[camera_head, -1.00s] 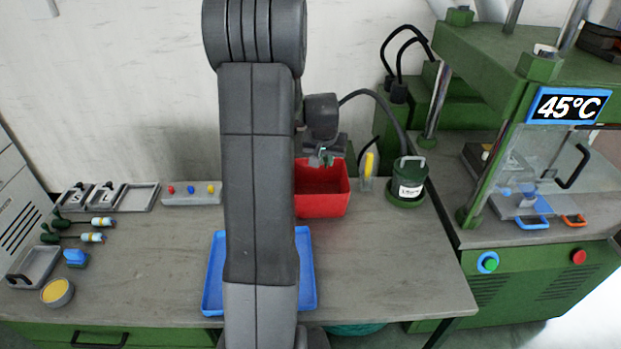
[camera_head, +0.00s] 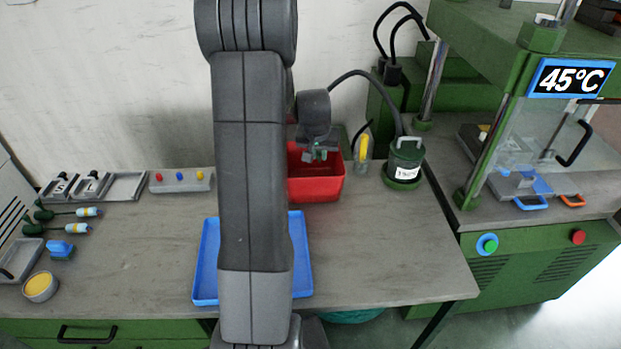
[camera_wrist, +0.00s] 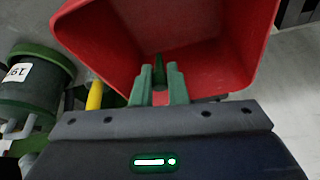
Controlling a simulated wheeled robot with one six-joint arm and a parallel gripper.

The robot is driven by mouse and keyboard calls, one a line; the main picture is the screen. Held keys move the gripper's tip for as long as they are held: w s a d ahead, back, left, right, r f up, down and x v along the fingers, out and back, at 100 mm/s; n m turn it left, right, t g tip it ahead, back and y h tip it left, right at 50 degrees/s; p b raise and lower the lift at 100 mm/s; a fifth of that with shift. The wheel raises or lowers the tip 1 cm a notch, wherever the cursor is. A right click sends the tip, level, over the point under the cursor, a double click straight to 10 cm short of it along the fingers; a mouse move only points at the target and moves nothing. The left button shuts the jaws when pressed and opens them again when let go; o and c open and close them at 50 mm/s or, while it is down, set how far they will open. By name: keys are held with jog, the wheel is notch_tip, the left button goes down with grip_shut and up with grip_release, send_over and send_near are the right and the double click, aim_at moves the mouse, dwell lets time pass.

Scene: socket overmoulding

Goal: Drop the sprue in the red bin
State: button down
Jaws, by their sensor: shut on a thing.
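The red bin (camera_head: 317,189) stands on the bench behind the blue tray, partly hidden by my arm. My gripper (camera_head: 320,154) is at the bin's mouth, pointing down. In the wrist view my gripper (camera_wrist: 159,92) has its two pale green fingers close together around a small dark green piece, the sprue (camera_wrist: 159,70), which sticks out past the fingertips. The red bin (camera_wrist: 220,65) opens around and beyond the fingers there. How deep the sprue reaches into the bin is hard to tell.
A green pot (camera_head: 405,162) and a yellow-handled tool (camera_head: 364,147) stand right of the bin. A blue tray (camera_head: 206,265) lies in front, partly behind my arm. The green press (camera_head: 535,120) is at the right. The bench between tray and pot is clear.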

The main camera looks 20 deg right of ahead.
jog(key=c, duration=1.3)
grip_release()
jog(key=shift+c, duration=0.2)
jog(key=shift+r, duration=0.1)
jog(key=v, duration=1.3)
jog(key=shift+r+b, duration=0.35)
jog(key=shift+s+a, duration=0.1)
jog(key=x, duration=1.3)
jog(key=shift+f+p, duration=0.35)
jog(key=shift+p, duration=0.05)
jog(key=shift+r+p, duration=0.95)
jog(key=shift+r, duration=0.55)
